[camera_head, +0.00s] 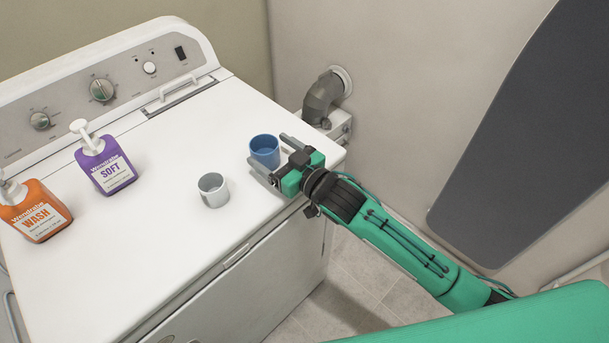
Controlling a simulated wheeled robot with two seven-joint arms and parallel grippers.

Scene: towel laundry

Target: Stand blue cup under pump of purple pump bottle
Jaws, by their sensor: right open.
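The blue cup (265,151) stands upright near the right edge of the white machine top. My right gripper (272,155) is open, its two fingers reaching from the right to either side of the blue cup. I cannot tell whether the fingers touch it. The purple pump bottle (105,164), labelled SOFT, stands to the left on the machine top. Its white pump (84,134) has a spout pointing toward the left. My left gripper is not in view.
A white-grey cup (213,190) stands between the purple bottle and the blue cup, nearer the front. An orange WASH pump bottle (35,211) stands at far left. The washing machine (140,262) has its control panel at the back. A grey pipe (322,95) is at the wall.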

